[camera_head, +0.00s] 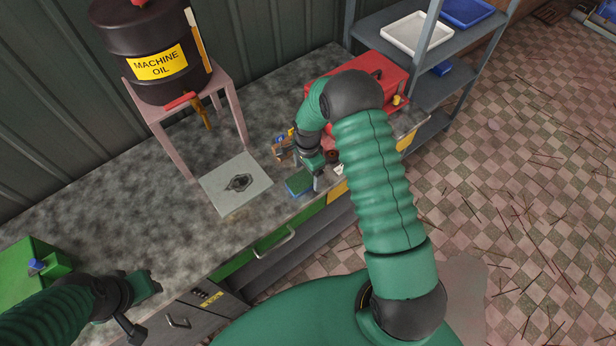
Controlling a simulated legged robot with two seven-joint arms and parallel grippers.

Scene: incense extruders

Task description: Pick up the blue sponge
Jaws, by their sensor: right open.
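The blue sponge (297,187), with a green top, lies on the grey workbench near its front edge. My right gripper (311,181) is open, pointing down right at the sponge's right end. One finger shows at the right of the sponge; the other is hard to make out, so I cannot tell whether they touch it. My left gripper (143,304) is low at the left, far from the sponge, and its jaws are not clear.
A red toolbox (384,72) stands behind my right arm. Small items (283,148) lie left of the gripper. A metal plate (222,198) lies below the oil barrel (141,36) on its stand. A green box (30,262) is at left.

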